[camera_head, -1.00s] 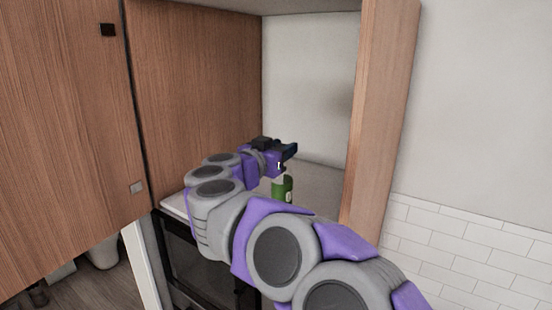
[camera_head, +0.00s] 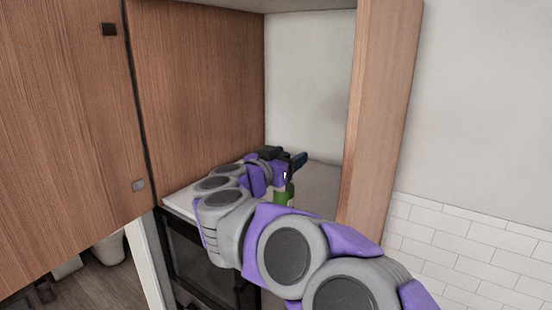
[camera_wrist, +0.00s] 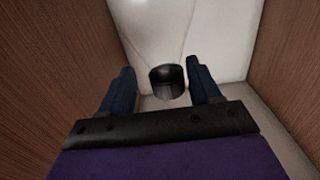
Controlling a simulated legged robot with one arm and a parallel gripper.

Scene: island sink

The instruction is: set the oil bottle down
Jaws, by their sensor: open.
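The oil bottle (camera_head: 284,192) is green and stands upright on the pale cabinet shelf (camera_head: 318,182), partly hidden behind my arm. My gripper (camera_head: 298,160) is at the bottle's top, inside the open cabinet. In the wrist view, my gripper (camera_wrist: 163,74) has its two blue fingers apart. A dark round piece, seemingly the bottle's top (camera_wrist: 167,82), sits between them with a gap on both sides. The bottle's base is hidden by my arm in the head view.
Wooden cabinet walls stand to the left (camera_head: 195,85) and right (camera_head: 380,110) of my gripper. A cabinet door (camera_head: 65,130) hangs at the left. Below the shelf is a dark oven-like front (camera_head: 190,262). White tiles (camera_head: 470,255) cover the wall at the right.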

